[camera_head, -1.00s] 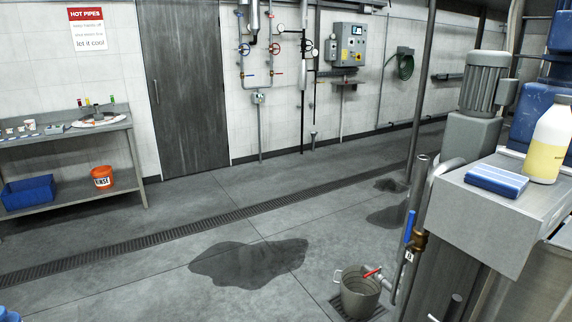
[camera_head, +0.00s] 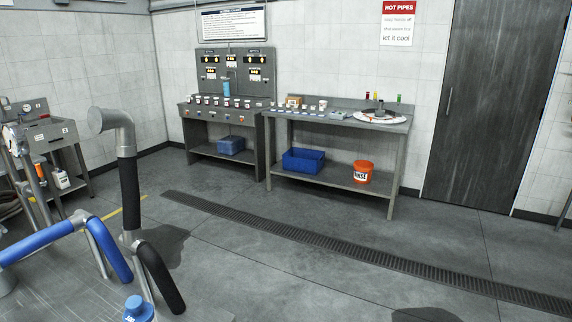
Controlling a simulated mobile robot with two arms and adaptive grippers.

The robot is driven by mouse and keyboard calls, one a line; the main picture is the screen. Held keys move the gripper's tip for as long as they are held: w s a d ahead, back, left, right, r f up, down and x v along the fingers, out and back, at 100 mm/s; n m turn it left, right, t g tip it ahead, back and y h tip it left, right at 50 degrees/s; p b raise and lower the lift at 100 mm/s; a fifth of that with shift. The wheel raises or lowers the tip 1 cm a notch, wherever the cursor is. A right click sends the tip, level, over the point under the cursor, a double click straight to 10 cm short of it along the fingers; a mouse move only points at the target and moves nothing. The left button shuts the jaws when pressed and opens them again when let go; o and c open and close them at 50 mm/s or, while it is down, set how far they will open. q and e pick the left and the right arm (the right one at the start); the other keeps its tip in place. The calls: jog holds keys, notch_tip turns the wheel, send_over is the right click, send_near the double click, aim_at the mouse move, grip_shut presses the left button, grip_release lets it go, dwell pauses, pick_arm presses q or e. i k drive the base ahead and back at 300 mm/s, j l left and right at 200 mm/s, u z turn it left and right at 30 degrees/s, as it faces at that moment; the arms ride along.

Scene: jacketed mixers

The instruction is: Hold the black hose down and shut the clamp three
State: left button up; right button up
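A black sleeve covers an upright pipe (camera_head: 130,190) at the left of the head view. The pipe is topped by a grey metal elbow. A black curved tube (camera_head: 160,277) bends down from its foot, and I cannot tell whether either black piece is the black hose. Blue tubes (camera_head: 40,241) run beside them on metal supports. I cannot make out clamp three. Neither of my grippers is in view.
A metal bench (camera_head: 403,126) with a blue bin (camera_head: 308,161) and an orange bucket (camera_head: 362,172) below stands at the wall. A control panel bench (camera_head: 190,128) is left of it. A floor drain (camera_head: 330,243) crosses the open floor. A grey door (camera_head: 484,110) is at right.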

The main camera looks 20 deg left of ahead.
aim_at(99, 120)
jog(key=i+u, duration=0.25)
jog(key=u, duration=0.2)
jog(key=i+u, duration=0.25)
jog(key=u, duration=0.25)
jog(key=i+l+u, duration=0.2)
jog(key=u, duration=0.25)
jog(key=i+l+u, duration=0.2)
jog(key=u, duration=0.3)
jog(key=i+l+u, duration=0.15)
jog(key=l+u, duration=0.15)
jog(key=u, duration=0.15)
